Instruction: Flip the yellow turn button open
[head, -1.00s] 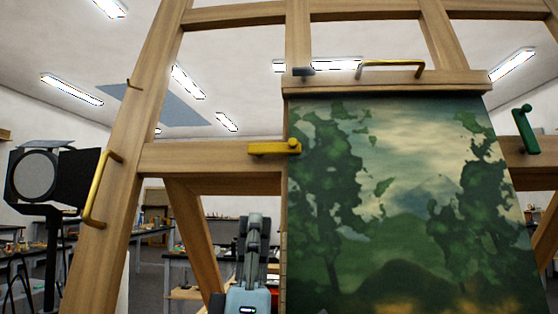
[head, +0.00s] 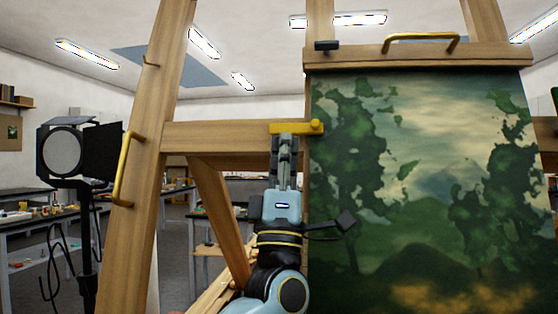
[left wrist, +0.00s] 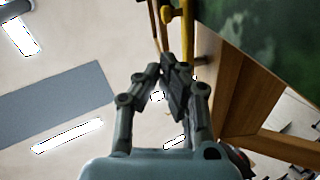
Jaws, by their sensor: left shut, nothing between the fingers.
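The yellow turn button (head: 297,127) lies level across the easel's crossbar, its round knob at the right end by the painting's left edge. It also shows at the top of the left wrist view (left wrist: 187,28). The painting (head: 410,190) is a green landscape standing in the easel. My left gripper (head: 286,140) points up just below the button's left part, in front of the crossbar; whether it touches is unclear. In the left wrist view its fingers (left wrist: 168,66) are together and hold nothing. My right gripper is not in view.
The wooden easel post (head: 150,160) carries a brass handle (head: 122,170). A black clamp piece (head: 326,45) and another brass handle (head: 420,37) sit on the top bar. A studio lamp (head: 65,150) stands at left.

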